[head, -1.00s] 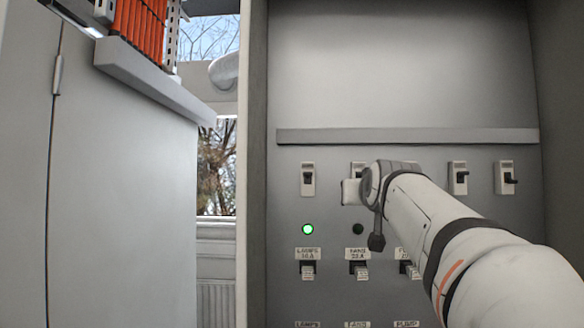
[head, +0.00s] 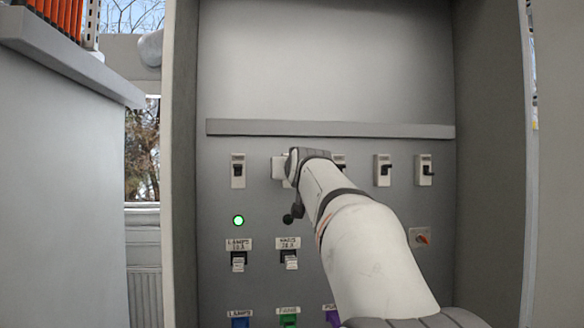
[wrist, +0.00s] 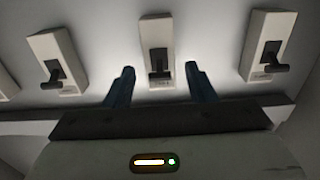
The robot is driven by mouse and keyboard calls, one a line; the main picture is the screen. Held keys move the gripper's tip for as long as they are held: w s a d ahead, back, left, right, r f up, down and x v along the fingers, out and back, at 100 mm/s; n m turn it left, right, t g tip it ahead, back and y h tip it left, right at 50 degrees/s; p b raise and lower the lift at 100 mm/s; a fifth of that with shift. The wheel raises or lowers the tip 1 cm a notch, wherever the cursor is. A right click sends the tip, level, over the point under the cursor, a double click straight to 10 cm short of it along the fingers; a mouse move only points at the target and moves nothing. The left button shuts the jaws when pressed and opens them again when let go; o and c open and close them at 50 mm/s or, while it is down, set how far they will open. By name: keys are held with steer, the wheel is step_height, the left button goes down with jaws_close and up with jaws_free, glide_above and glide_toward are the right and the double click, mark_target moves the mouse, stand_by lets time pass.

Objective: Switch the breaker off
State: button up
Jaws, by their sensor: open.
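A row of several grey-white breakers with dark levers sits on the grey panel (head: 330,215) under a ledge. The leftmost breaker (head: 238,170) and two at the right, one of them a right-hand breaker (head: 383,170), show clearly in the head view. My gripper (head: 281,168) is at the row, around the second position, and my wrist hides much of the breakers there. In the wrist view my gripper (wrist: 158,68) is open and empty. Its two dark blue fingers stand left and right of one breaker (wrist: 156,45), with its lever between them; contact cannot be told.
Neighbouring breakers stand on both sides in the wrist view, such as the left one (wrist: 57,60) and right one (wrist: 266,45). A green lamp (head: 238,220) glows above labelled lower switches (head: 238,261). The ledge (head: 330,129) runs above the row. Cabinet walls flank the panel.

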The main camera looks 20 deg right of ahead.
steer(key=shift+c, duration=0.3)
steer(key=c, duration=0.9)
steer(key=shift+o, duration=0.2)
